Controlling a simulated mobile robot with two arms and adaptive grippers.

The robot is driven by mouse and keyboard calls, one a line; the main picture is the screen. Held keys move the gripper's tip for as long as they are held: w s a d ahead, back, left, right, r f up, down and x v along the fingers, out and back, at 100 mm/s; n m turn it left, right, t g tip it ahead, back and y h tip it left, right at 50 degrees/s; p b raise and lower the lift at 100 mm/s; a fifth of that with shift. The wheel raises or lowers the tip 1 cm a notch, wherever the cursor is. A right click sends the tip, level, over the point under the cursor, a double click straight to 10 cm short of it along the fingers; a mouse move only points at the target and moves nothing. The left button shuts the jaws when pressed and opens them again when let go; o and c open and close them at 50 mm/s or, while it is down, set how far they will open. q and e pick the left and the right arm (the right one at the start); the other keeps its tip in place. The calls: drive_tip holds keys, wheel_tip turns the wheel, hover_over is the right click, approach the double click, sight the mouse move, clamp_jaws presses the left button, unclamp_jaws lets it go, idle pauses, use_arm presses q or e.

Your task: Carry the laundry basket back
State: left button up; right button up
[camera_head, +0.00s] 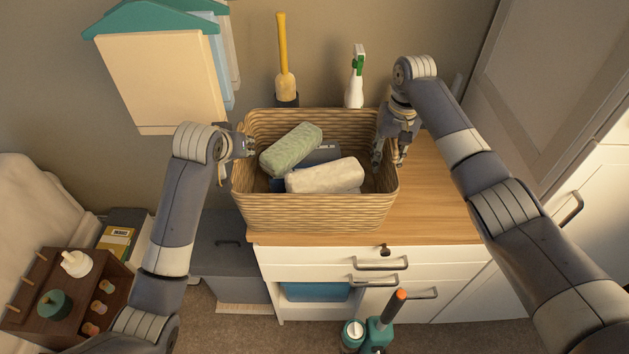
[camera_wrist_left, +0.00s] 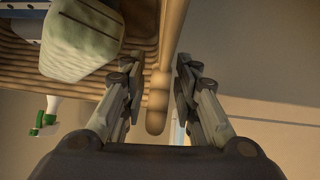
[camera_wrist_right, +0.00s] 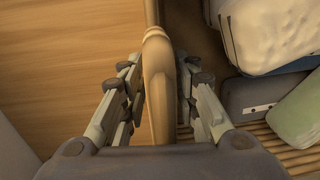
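The woven laundry basket (camera_head: 315,212) stands upright on the wooden top of a white cabinet. It holds a rolled green towel (camera_head: 291,149), a rolled cream towel (camera_head: 325,176) and dark blue-grey items. My left gripper (camera_head: 250,146) is at the basket's left rim, with its open fingers on either side of the rim (camera_wrist_left: 157,95) in the left wrist view. My right gripper (camera_head: 390,160) points down at the right rim. In the right wrist view its fingers stand apart on both sides of that rim (camera_wrist_right: 157,80), with small gaps visible.
The wooden top (camera_head: 435,205) is clear right of the basket. A spray bottle (camera_head: 355,80) and a yellow-handled brush (camera_head: 284,60) stand behind it. A grey box (camera_head: 230,262) and green bottles (camera_head: 378,330) are below.

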use_arm(q)
drive_tip(key=shift+c, duration=0.8)
use_arm(e)
drive_tip(key=shift+c, duration=0.8)
use_arm(q)
clamp_jaws()
use_arm(e)
clamp_jaws()
drive_tip(key=shift+d, duration=0.1)
use_arm(q)
drive_tip(key=shift+w+r, duration=0.1)
drive_tip(key=shift+r, duration=0.2)
use_arm(e)
drive_tip(key=shift+w+r, duration=0.1)
drive_tip(key=shift+r, duration=0.15)
